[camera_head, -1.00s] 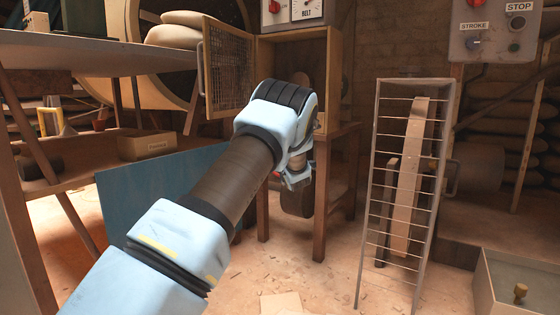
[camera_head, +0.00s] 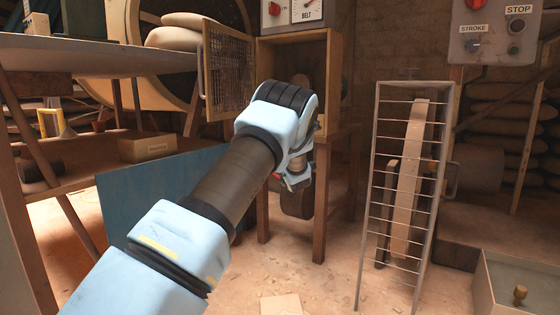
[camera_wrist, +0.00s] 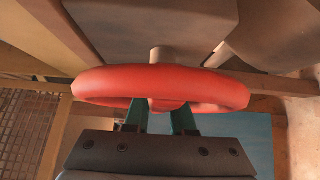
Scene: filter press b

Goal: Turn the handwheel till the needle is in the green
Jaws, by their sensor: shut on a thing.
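The red handwheel (camera_wrist: 90,88) shows edge-on across the wrist view, with a pale shaft behind it. The two dark green fingers of my gripper (camera_wrist: 161,112) reach up to its near side and are shut on it, around a red part near the middle. In the head view my own arm hides the wheel and most of the gripper. A gauge marked BELT (camera_head: 307,12) is at the top edge of the head view. It is cut off, and I cannot read its needle against a green band.
A wooden cabinet (camera_head: 331,60) with an open mesh door (camera_head: 228,70) stands behind my arm. A wire guard (camera_head: 375,200) stands to the right. A blue panel (camera_head: 130,200) leans at left. A control box with STOP (camera_head: 490,30) is at top right.

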